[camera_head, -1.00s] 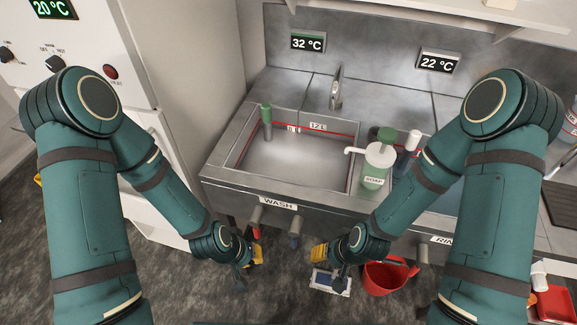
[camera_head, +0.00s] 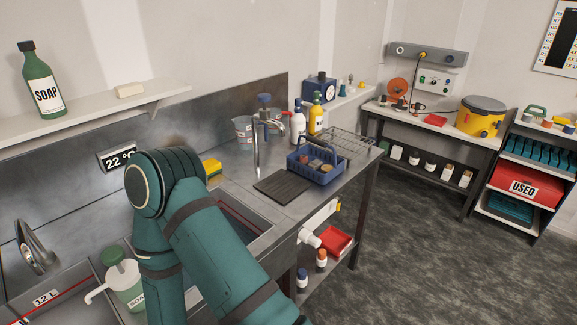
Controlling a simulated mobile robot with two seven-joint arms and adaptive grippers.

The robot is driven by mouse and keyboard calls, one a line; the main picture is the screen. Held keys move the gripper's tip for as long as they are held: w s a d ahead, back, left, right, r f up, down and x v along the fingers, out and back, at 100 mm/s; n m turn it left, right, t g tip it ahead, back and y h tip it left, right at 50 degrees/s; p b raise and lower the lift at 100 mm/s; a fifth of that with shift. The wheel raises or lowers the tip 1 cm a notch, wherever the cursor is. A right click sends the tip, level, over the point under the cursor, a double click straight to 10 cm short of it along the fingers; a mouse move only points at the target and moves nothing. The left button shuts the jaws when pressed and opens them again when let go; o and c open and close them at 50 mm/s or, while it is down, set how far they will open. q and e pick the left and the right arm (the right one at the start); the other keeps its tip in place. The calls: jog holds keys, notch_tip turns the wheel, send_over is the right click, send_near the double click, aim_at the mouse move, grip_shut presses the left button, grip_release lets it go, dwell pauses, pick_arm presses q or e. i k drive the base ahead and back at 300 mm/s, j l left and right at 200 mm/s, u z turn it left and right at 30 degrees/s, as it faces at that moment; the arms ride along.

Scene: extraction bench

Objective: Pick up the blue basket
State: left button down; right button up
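The blue basket (camera_head: 302,168) stands on the steel bench, to the right of the sink and next to a dark ribbed mat. It has a raised handle and holds several small items that I cannot make out clearly. One of my arms crosses the lower left of the view, well short of the basket. Neither of my grippers shows in the current view.
A dark mat (camera_head: 282,186) lies left of the basket, a wire rack (camera_head: 337,141) behind it. A tap (camera_head: 258,135), a white bottle (camera_head: 298,124) and a yellow bottle (camera_head: 316,115) stand close behind. Open floor (camera_head: 420,250) lies right of the bench.

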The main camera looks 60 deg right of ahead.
aim_at(313, 153)
jog(key=l+u, duration=0.25)
jog(key=u, duration=0.2)
jog(key=k+l+u, duration=0.15)
jog(key=u, duration=0.3)
jog(key=k+l+u, duration=0.45)
jog(key=k+l, duration=0.2)
jog(key=k+l+u, duration=0.2)
jog(key=k+l, duration=0.55)
